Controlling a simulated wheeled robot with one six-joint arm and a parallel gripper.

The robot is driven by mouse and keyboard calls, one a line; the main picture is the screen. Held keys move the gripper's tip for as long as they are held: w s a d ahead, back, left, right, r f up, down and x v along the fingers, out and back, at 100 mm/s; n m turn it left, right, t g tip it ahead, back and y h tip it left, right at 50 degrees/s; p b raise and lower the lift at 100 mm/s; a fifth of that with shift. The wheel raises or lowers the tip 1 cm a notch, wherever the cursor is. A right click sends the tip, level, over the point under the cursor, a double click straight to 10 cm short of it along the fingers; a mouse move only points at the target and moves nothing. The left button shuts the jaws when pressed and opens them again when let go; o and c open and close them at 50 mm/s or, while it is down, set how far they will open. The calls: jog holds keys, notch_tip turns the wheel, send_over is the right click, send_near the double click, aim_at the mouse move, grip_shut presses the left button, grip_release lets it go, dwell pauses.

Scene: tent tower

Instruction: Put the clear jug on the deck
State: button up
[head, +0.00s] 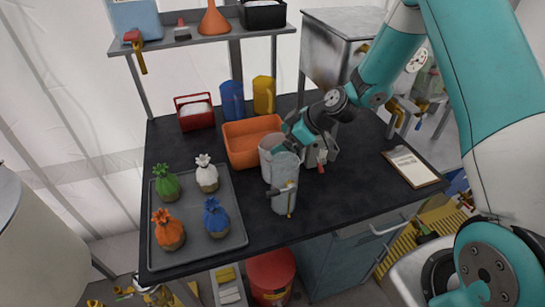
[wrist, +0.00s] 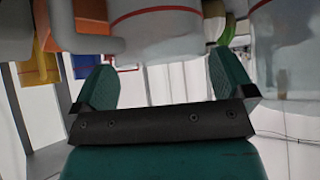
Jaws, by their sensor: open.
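A pale see-through jug (head: 284,186) stands on the black worktop (head: 340,205) near its front, with a yellow-marked part at its lower front. A second greyish, see-through jug body (head: 268,148) shows just behind it, overlapping it. My gripper (head: 288,132) is beside and behind these jugs, coming from the right. In the wrist view my gripper (wrist: 163,82) is open, with a pale jug (wrist: 155,28) with a red line beyond the gap between the fingers. Its handle is at the left. Another pale jug (wrist: 288,55) is close at the right. I cannot tell whether a finger touches either.
An orange bin (head: 250,142) is behind the jugs. Blue (head: 232,101) and yellow (head: 263,95) jugs stand at the back. A grey tray (head: 218,226) of tied bundles is at left, a clipboard (head: 412,167) at right. The worktop's right middle is clear.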

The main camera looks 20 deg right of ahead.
aim_at(277, 142)
jog(key=shift+p+x, duration=0.5)
jog(key=shift+x, duration=1.15)
jog(key=c, duration=0.9)
jog(key=shift+c, duration=0.2)
jog(key=shift+r, duration=0.1)
